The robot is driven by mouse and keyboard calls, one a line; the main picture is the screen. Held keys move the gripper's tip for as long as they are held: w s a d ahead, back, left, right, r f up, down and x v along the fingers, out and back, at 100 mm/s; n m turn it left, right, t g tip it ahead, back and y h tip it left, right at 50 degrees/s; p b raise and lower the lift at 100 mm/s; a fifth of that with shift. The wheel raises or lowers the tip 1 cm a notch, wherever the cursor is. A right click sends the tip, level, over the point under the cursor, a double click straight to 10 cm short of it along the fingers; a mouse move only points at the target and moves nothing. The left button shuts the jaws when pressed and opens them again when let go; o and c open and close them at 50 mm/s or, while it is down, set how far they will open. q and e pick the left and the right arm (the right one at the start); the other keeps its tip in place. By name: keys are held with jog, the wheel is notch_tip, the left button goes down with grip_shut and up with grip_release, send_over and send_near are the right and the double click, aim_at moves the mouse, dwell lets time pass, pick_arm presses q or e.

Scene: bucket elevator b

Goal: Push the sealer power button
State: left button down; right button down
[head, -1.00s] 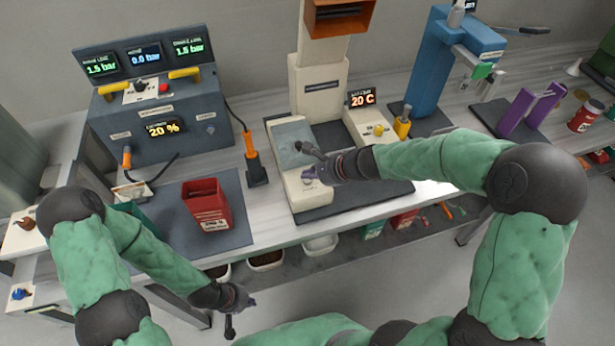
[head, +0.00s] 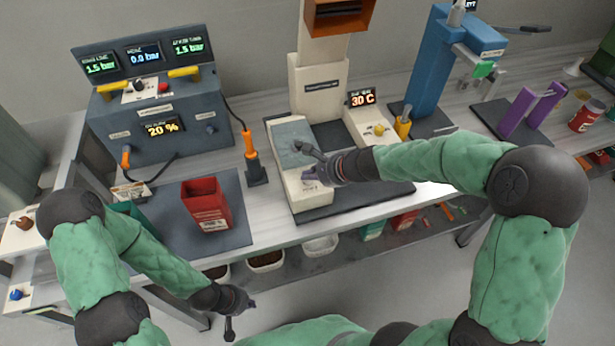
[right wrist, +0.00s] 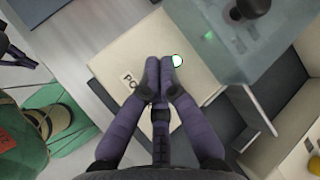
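The sealer is a cream block with a grey-green upper plate (head: 290,140), on a dark mat at the middle of the bench. In the right wrist view its cream front face (right wrist: 120,55) carries a partly covered label starting "PO". My left gripper (head: 238,303) hangs in front of the bench, away from the sealer.
A display (head: 362,97) reading 30 C stands on a cream box with a yellow knob (head: 379,129) right of the sealer. A red container (head: 206,204) stands on the left mat. An orange-handled tool (head: 250,147) stands between. A blue press (head: 428,65) stands at the right.

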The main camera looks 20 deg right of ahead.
aim_at(309, 181)
jog(key=shift+s+r, duration=0.1)
dwell(0.4)
notch_tip(309, 181, up, 6)
jog(key=p, duration=0.6)
jog(key=shift+r, duration=0.15)
